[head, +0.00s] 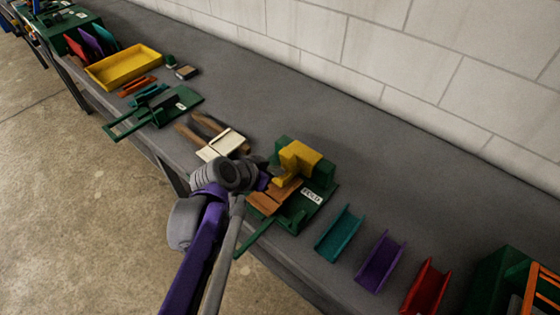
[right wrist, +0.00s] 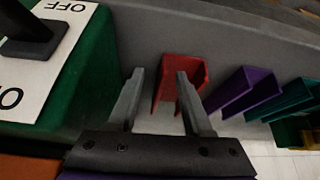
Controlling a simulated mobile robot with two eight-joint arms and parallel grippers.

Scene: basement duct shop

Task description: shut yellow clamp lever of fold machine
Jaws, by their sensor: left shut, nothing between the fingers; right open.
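The fold machine (head: 318,207) stands on the bench in the head view, green with a white label reading FOLD. Its yellow clamp lever (head: 298,157) is a chunky piece at the top of the machine. An orange-brown sheet or plate (head: 266,202) lies on the front of the machine. My left gripper (head: 264,181) is shut and empty, just left of the yellow lever; whether it touches is not clear. My right gripper (right wrist: 158,76) is open in the right wrist view, over a red channel (right wrist: 170,98), with nothing held.
Teal (head: 338,233), purple (head: 380,262) and red channels stand right of the machine. A green box with an OFF plate (right wrist: 62,40) is beside my right gripper. Left of the machine lie a cream pad (head: 222,145) and a yellow tray (head: 125,67). A block wall (head: 400,60) backs the bench.

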